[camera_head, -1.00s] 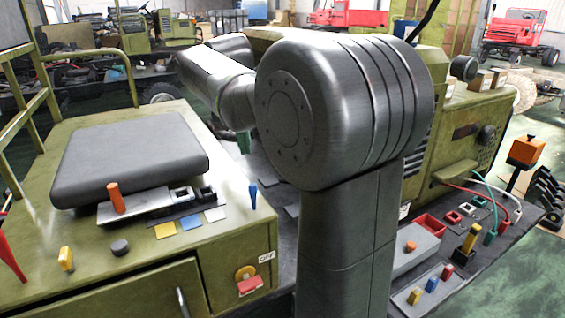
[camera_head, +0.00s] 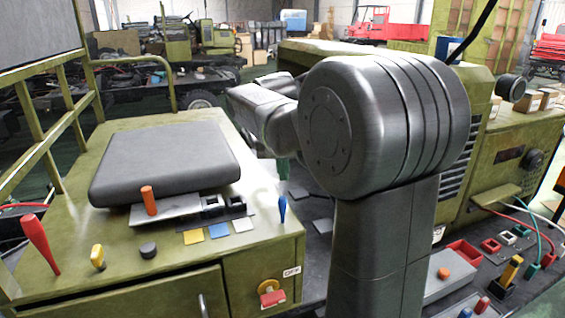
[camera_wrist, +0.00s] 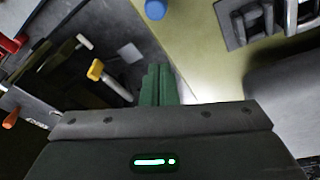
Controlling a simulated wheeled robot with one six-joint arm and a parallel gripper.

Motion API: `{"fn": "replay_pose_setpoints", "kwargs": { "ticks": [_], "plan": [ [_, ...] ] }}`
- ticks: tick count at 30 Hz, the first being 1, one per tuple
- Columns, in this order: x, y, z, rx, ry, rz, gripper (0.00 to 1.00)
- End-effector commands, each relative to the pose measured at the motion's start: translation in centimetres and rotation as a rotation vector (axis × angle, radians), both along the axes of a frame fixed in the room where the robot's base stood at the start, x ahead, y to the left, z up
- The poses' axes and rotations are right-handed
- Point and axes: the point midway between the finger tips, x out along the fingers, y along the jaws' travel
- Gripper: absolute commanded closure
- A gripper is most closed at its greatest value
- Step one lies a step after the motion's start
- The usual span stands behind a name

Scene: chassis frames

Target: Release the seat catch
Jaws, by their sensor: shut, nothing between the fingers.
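The dark grey seat cushion (camera_head: 165,160) lies on an olive box (camera_head: 130,270). A light metal plate (camera_head: 172,212) with an upright orange peg (camera_head: 149,201) sticks out under its front edge. Beside it are small dark brackets (camera_head: 236,204); I cannot tell which part is the catch. In the wrist view, dark brackets (camera_wrist: 262,18) show at upper right and the seat (camera_wrist: 287,95) at right. My gripper's green fingers (camera_wrist: 158,86) are together and empty, apart from the brackets. In the head view my gripper (camera_head: 283,168) is mostly hidden behind my arm, right of the box.
A blue lever (camera_head: 282,209) stands at the box's right edge; its blue top (camera_wrist: 155,9) shows in the wrist view. A red lever (camera_head: 39,243), yellow knob (camera_head: 97,257) and black knob (camera_head: 148,250) line the front. An olive machine (camera_head: 480,150) stands right of my arm.

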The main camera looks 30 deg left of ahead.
Motion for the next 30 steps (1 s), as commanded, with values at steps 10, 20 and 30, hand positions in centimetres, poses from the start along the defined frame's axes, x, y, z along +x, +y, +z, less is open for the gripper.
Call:
{"fn": "replay_pose_setpoints", "kwargs": {
  "ticks": [10, 20, 30],
  "plan": [
    [-0.8, -0.6, -4.2, 0.001, -0.001, 0.001, 1.0],
    [-2.6, -1.4, -4.1, 0.001, 0.0, 0.0, 1.0],
    [-2.6, -1.5, -4.2, 0.003, -0.002, 0.001, 1.0]
  ]
}}
